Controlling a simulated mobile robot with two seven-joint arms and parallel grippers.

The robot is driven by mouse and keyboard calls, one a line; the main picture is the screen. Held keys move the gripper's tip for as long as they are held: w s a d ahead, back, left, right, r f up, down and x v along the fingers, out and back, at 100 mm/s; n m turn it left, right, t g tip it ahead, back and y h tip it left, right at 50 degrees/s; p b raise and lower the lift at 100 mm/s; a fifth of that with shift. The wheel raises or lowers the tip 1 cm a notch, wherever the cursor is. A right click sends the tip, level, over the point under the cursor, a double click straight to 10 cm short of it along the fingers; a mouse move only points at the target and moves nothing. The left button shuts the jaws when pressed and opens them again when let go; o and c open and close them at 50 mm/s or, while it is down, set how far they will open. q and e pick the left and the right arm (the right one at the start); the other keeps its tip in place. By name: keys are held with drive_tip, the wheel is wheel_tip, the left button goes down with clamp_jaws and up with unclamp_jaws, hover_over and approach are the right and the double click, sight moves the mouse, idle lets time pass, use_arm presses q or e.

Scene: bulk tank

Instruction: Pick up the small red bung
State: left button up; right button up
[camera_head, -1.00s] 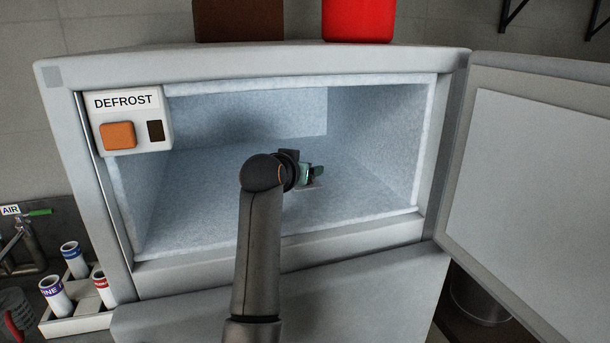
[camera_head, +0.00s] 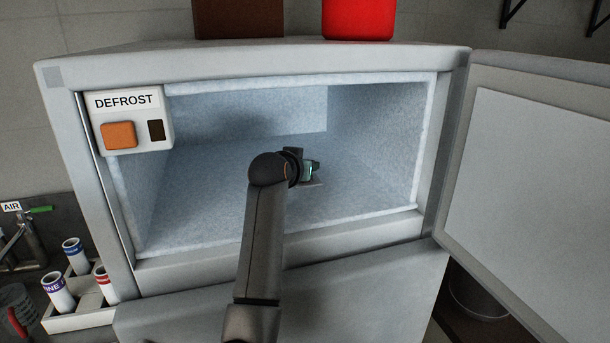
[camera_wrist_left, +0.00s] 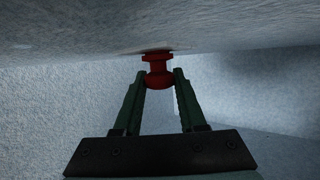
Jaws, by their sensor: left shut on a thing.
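The small red bung (camera_wrist_left: 157,68) is at the top middle of the left wrist view, between the tips of my two green fingers. Its far end is close to a frosted surface with a pale patch around it; I cannot tell whether they touch. My left gripper (camera_wrist_left: 159,84) is shut on the bung. In the head view my left gripper (camera_head: 312,171) is inside the open frosted compartment (camera_head: 190,205), near its middle. My wrist and gripper hide the bung there. My right gripper is in neither view.
The white freezer's door (camera_head: 540,190) stands open at the right. A DEFROST panel (camera_head: 126,121) is at the opening's upper left. A brown box (camera_head: 238,18) and a red container (camera_head: 358,19) stand on top. A white rack (camera_head: 78,318) with labelled tubes is at lower left.

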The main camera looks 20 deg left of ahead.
use_arm(q)
clamp_jaws()
drive_tip(key=shift+r, duration=0.1)
